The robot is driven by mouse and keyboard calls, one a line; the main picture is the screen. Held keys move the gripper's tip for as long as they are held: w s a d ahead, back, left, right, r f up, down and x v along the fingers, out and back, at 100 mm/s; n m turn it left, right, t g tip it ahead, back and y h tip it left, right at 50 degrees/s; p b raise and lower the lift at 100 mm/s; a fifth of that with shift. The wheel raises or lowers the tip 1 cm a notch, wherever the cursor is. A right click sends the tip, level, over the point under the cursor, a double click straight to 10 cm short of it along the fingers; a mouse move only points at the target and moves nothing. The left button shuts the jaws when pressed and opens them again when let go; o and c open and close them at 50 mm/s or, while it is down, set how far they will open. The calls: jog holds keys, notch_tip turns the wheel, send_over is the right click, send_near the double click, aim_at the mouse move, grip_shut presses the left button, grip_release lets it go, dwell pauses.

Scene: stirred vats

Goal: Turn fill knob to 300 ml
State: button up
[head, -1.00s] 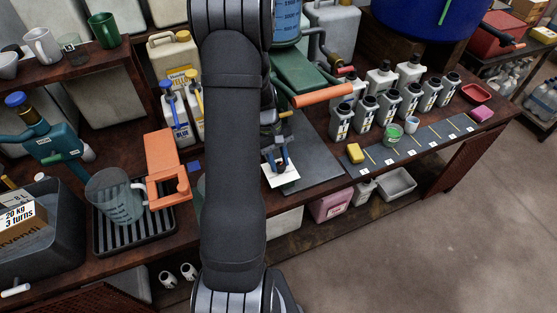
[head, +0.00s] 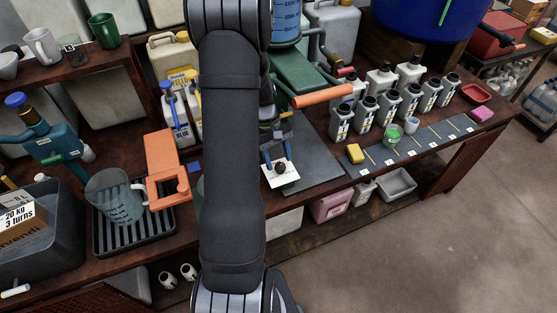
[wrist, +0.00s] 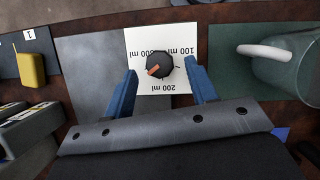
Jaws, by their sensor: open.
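The fill knob (wrist: 160,65) is a dark round knob with an orange pointer, on a white label card (wrist: 140,88). The card reads upside down in the wrist view, with 200 ml at the bottom, 100 ml at upper right and 300 ml at upper left. The pointer aims lower left, seemingly between the 200 and 300 ml marks.
A green press with an orange handle (head: 322,96) stands behind the knob. A clear jug (head: 114,197) stands on a black rack at left, beside an orange bracket (head: 164,165). A yellow block (head: 355,153) and several dark-capped bottles (head: 385,103) are at right.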

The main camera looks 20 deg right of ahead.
jog(key=v, duration=0.6)
jog(key=shift+r, duration=0.1)
jog(key=s+a+f+n+t+h, duration=0.15)
jog(key=a+f+n+h, duration=0.25)
jog(key=a+n+h, duration=0.8)
jog(key=shift+n, duration=0.8)
jog(key=x, duration=0.8)
jog(key=r+x, duration=0.1)
jog(key=x, duration=0.3)
jog(key=shift+w+d, duration=0.3)
jog(key=shift+d, duration=0.05)
jog(key=c, duration=1)
